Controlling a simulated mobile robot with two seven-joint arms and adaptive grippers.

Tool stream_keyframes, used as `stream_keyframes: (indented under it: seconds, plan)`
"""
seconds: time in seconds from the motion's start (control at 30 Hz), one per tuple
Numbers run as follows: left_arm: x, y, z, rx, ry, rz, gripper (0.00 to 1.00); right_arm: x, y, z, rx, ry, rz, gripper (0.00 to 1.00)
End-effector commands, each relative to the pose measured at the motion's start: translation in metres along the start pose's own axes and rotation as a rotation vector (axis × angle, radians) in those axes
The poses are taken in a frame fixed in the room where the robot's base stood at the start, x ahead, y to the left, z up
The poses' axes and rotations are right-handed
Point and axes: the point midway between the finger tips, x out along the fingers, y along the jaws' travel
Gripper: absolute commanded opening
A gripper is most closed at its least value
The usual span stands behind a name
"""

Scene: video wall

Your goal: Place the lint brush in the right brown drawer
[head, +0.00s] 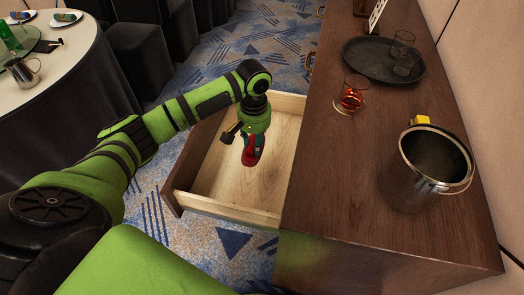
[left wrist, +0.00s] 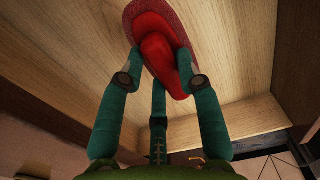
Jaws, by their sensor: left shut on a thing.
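The red lint brush (head: 252,152) is in my left gripper (head: 252,138), over the inside of the open brown drawer (head: 235,207). In the left wrist view the gripper's green fingers (left wrist: 158,85) are closed around the red handle of the lint brush (left wrist: 160,45). The light wooden floor of the drawer lies behind the brush. I cannot tell whether the brush touches it. The drawer is pulled out to the left of the brown cabinet and looks empty. My right gripper is not in view.
On the cabinet top (head: 330,190) stand a metal bucket (head: 425,170), a glass with red drink (head: 352,95) and a dark round tray (head: 375,60) with clear glasses. A round table (head: 60,75) with tableware stands at the left. Patterned carpet lies between.

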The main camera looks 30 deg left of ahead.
Motion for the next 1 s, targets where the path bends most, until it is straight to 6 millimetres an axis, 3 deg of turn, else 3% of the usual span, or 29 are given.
stream_keyframes:
  seconds: [0.2,0.5,0.9,0.93,0.97,1.0]
  plan:
    - [0.028,0.000,0.000,-0.001,0.000,0.000,0.00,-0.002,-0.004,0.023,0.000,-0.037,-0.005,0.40]
    - [0.064,0.001,0.000,0.000,0.001,0.000,0.00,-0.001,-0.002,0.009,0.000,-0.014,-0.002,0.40]
    - [0.070,0.000,0.000,0.000,0.002,0.001,0.00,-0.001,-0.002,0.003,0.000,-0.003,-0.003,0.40]
    - [0.069,0.000,0.000,0.000,0.002,0.000,0.46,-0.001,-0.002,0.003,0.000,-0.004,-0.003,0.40]
    - [0.069,0.000,0.000,0.000,0.002,0.000,0.58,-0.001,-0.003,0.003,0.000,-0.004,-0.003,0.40]
    - [0.069,0.000,0.000,0.000,0.002,0.000,0.58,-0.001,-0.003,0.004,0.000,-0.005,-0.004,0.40]
